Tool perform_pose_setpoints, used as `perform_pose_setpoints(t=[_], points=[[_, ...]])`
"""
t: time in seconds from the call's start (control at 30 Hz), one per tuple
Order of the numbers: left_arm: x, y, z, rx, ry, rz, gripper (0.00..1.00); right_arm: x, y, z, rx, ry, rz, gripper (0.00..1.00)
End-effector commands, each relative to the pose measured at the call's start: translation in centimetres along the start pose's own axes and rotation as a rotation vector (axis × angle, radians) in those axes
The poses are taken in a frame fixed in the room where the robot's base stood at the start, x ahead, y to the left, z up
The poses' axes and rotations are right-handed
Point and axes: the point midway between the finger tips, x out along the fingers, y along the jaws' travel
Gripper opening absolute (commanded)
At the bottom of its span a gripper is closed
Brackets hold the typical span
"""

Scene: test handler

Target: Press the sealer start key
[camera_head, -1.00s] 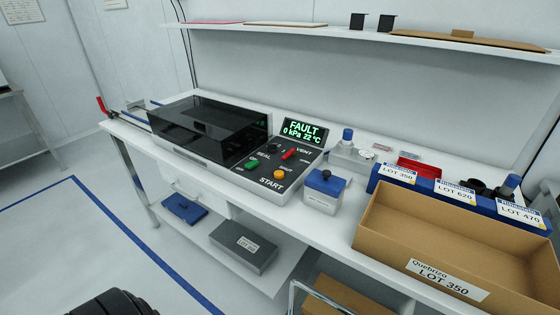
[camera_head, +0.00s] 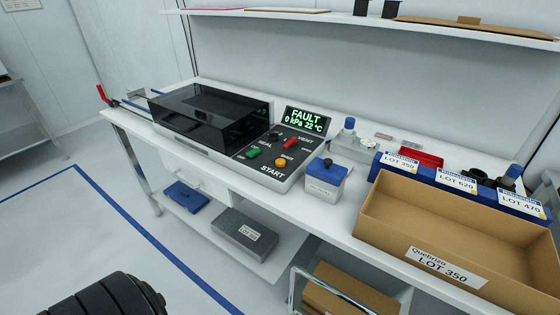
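The sealer (camera_head: 210,118) is a machine with a dark see-through lid, standing on the white bench left of centre; the lid looks shut. Its sloped dark control panel (camera_head: 262,173) is on its right side. An orange round button (camera_head: 281,162) sits just above the word START. A green button (camera_head: 253,153), a red switch (camera_head: 292,144) near VENT and a dark knob (camera_head: 273,135) near SEAL are also there. The display (camera_head: 306,121) reads FAULT, 0 kPa, 22 °C in green. Neither gripper is in view; a black ribbed part of mine shows at bottom left.
Right of the panel stands a white box with a blue top (camera_head: 325,180). Further right are an open cardboard box (camera_head: 445,268) labelled LOT 350 and blue bins (camera_head: 450,185). A shelf (camera_head: 350,24) runs above the bench. The floor at left is clear.

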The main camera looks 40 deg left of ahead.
Motion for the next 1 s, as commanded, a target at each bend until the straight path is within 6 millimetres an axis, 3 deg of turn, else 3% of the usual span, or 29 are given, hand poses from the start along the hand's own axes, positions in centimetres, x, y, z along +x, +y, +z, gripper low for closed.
perform_pose_setpoints(t=[0.03, 0.1, 1.0], points=[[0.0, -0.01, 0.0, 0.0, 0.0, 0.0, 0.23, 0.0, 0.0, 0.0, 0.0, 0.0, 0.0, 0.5], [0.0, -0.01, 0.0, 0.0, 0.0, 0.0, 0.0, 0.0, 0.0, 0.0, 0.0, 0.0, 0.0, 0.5], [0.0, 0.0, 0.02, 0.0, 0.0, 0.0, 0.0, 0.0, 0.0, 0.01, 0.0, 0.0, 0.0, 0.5]])
